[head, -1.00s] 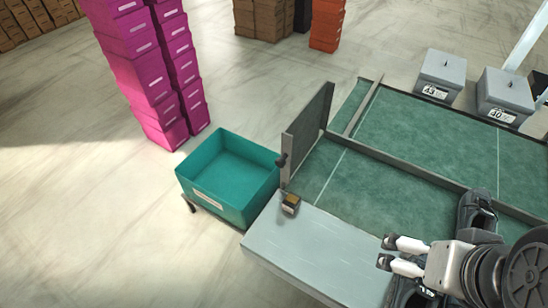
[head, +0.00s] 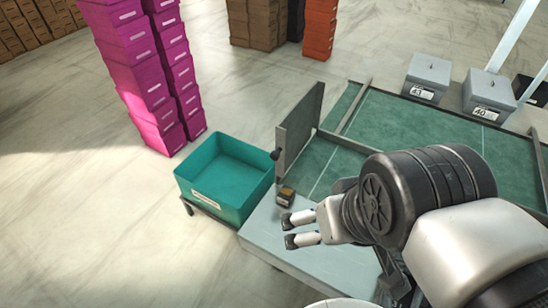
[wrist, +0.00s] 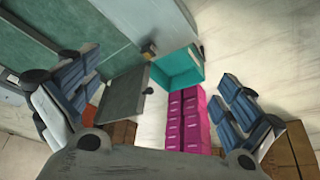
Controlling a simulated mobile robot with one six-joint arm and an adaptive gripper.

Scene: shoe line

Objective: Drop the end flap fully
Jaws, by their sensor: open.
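The end flap (head: 299,125) is a dark grey panel standing upright, slightly tilted, at the left end of the green line surface (head: 395,115). A dark knob (head: 275,155) sticks out from its edge on the bin side. The wrist view also shows the flap (wrist: 122,110) and its knob (wrist: 149,91). My gripper (head: 288,231) is open and empty. In the head view it appears over the pale grey end of the table, in front of the flap and apart from it. My arm hides much of the line at right.
A teal bin (head: 185,187) stands left of the table end. A small dark block with a yellowish top (head: 286,197) sits by the flap's foot. Stacked magenta boxes (head: 140,80) stand behind. Grey boxes (head: 427,77) line the far side. Floor at left is clear.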

